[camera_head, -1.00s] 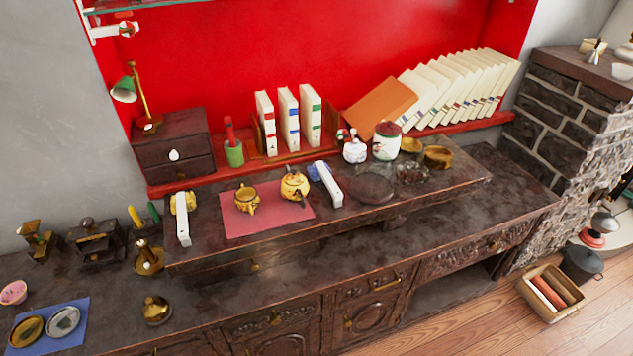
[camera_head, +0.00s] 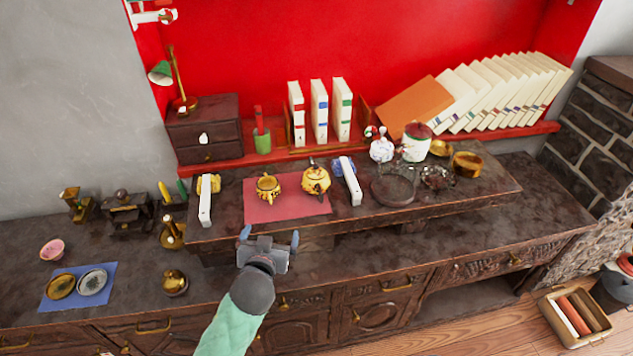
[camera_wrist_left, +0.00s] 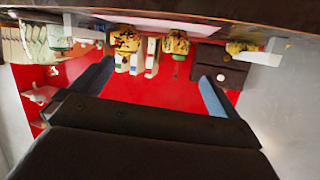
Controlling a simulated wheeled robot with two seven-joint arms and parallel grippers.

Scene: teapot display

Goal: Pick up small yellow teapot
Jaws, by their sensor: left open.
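Two yellow teapots with dark patterns stand on a pink mat (camera_head: 290,210) on the raised shelf. The smaller yellow teapot (camera_head: 268,187) is on the left; the larger yellow teapot (camera_head: 316,181) is on the right. My left gripper (camera_head: 270,236) is open and empty, in front of the raised shelf and below the smaller teapot in the picture. In the upside-down left wrist view, the smaller teapot (camera_wrist_left: 177,42) and larger teapot (camera_wrist_left: 125,40) hang near the top, beyond the open fingers. My right gripper is out of view.
White bars (camera_head: 205,200) and (camera_head: 351,181) flank the mat, each with a pot partly behind it. A glass dish (camera_head: 393,190), white jar (camera_head: 416,142) and upright books (camera_head: 319,110) stand nearby. A brass pot (camera_head: 175,282) sits on the lower counter, left of my arm.

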